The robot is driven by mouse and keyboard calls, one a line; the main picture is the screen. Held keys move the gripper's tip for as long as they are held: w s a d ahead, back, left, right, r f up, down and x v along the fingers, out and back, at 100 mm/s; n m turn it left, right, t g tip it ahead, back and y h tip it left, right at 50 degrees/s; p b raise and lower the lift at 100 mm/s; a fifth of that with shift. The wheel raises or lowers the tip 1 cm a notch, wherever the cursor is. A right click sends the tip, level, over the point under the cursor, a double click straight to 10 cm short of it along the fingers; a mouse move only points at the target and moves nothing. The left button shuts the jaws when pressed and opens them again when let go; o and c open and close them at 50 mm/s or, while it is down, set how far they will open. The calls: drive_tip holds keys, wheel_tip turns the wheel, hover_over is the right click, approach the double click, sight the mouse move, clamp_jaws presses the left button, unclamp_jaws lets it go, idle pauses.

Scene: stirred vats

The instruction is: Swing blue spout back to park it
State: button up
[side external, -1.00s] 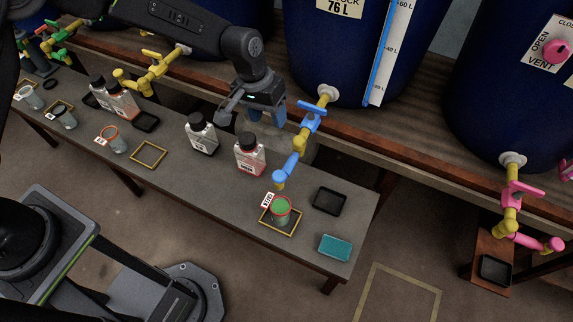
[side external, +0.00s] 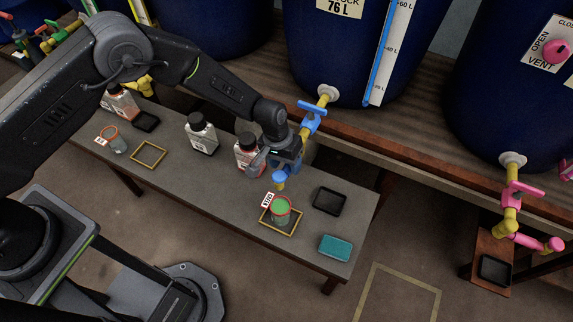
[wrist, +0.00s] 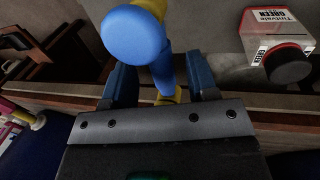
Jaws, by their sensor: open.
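The blue spout (side external: 280,177) hangs from the yellow and blue tap of the middle vat, its tip out over the bench above a green-topped cup (side external: 281,208). My gripper (side external: 291,158) is at the spout, hiding much of its arm. In the wrist view the spout's round blue end (wrist: 133,36) and its blue arm lie between the two open fingers (wrist: 163,85). I cannot tell whether either finger touches it. The tap's blue handle (side external: 312,108) sits above and right of my gripper.
A bottle with a red label (side external: 247,155) stands close left of my gripper, with another bottle (side external: 201,135) beyond it. A black tray (side external: 329,201) and a teal sponge (side external: 335,247) lie to the right. A yellow frame (side external: 281,230) surrounds the cup's base.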

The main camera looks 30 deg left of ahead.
drive_tip(key=shift+d+f, duration=0.15)
drive_tip(key=shift+f, duration=0.65)
drive_tip(key=shift+c, duration=0.3)
clamp_jaws()
